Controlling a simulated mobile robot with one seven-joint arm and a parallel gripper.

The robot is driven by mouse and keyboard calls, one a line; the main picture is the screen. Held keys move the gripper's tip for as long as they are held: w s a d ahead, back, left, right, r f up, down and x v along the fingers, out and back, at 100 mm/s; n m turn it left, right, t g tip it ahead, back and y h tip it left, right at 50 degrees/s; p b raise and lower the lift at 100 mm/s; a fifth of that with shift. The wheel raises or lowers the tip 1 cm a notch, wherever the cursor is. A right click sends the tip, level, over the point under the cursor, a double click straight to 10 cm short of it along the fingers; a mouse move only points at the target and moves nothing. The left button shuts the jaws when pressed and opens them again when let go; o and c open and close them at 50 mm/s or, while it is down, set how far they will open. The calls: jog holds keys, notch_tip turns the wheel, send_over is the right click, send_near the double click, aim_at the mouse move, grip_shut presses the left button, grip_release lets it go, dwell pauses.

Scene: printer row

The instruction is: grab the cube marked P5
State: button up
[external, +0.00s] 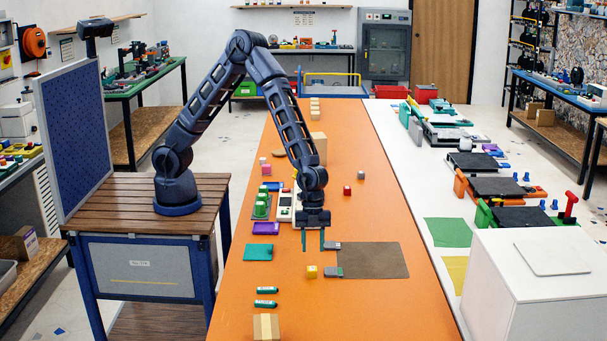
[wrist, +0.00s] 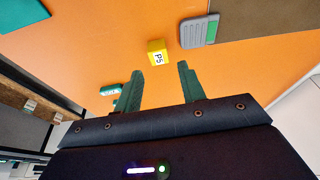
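The cube marked P5 (wrist: 158,52) is yellow with a white label. It sits on the orange table just beyond my fingertips in the wrist view. In the external view the yellow cube (external: 311,271) lies left of the brown mat, on the near part of the table. My gripper (external: 313,246) is above the table, fingers pointing down, a little farther back than the cube. In the wrist view my gripper (wrist: 161,72) shows two green fingers spread apart with nothing between them.
A brown mat (external: 375,260) with grey clips (external: 333,271) lies right of the cube.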

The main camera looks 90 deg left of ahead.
aim_at(312, 268)
jog(key=shift+x, duration=3.95)
jog(key=shift+s+d, duration=0.1)
jog(key=shift+s, duration=0.05)
jog(key=c, duration=0.7)
